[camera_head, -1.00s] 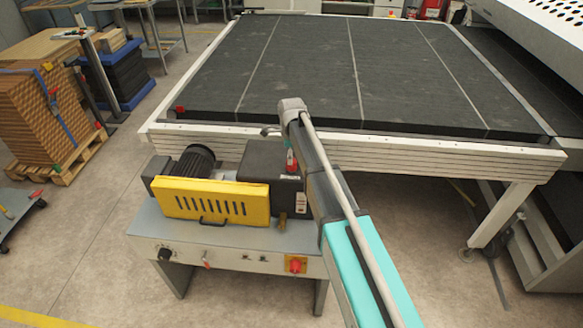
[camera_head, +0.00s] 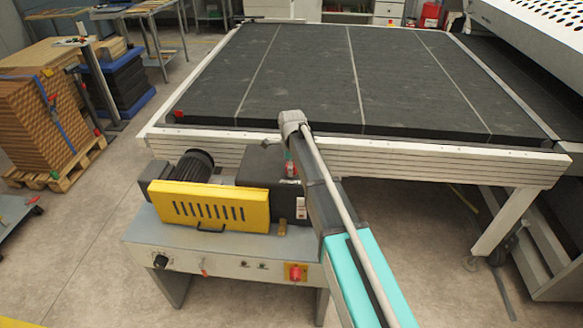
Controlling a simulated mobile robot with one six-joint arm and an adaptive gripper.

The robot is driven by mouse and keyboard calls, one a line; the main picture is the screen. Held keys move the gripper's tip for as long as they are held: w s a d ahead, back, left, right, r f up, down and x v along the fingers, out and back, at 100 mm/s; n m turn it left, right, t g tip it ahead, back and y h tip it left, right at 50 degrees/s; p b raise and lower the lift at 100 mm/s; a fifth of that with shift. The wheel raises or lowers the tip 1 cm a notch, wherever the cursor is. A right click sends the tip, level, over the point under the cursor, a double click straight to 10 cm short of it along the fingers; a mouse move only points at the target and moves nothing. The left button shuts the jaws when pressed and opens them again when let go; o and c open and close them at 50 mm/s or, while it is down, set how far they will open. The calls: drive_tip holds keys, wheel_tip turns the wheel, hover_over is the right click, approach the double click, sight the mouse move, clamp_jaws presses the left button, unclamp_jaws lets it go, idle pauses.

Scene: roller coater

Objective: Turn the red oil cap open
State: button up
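The red oil cap (camera_head: 289,169) is a small red patch on top of the black pump housing, just left of my arm. It is mostly hidden behind my arm. The pump (camera_head: 262,167) sits on a grey metal stand with a yellow guard in front. My arm reaches up from the lower right, and its wrist is above and behind the cap in the picture. My gripper (camera_head: 271,142) shows only as a small grey piece left of the wrist. I cannot tell whether its fingers are open or touch the cap.
The yellow guard (camera_head: 196,205) and a motor (camera_head: 193,165) stand left of the cap. The grey stand (camera_head: 215,252) has a red switch on its front. A wide conveyor table (camera_head: 350,146) runs close behind the pump.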

drive_tip(key=c, duration=1.1)
drive_tip(key=shift+o, duration=0.2)
